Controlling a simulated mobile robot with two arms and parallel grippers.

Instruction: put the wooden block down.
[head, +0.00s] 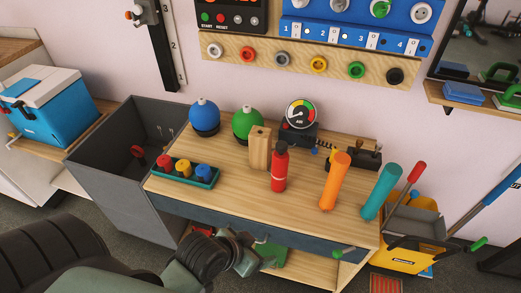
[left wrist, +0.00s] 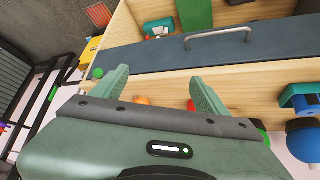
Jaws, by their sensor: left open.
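The wooden block (head: 260,148) stands upright on the wooden table (head: 225,150), just behind and left of a red bottle (head: 279,170). Nothing grips it. My left gripper (head: 266,252) is low at the front of the table, by the dark front panel, well apart from the block. In the left wrist view my left gripper (left wrist: 158,80) has its two green fingers spread wide with nothing between them. The block cannot be made out in that view. My right gripper is not in view.
A tray of coloured pegs (head: 184,173) is on the table's left. Blue (head: 204,117) and green round objects stand behind. An orange cylinder (head: 334,182) and a teal cylinder (head: 380,192) stand at right. A drawer handle (left wrist: 217,38) juts out near the left gripper. The table's front middle is bare.

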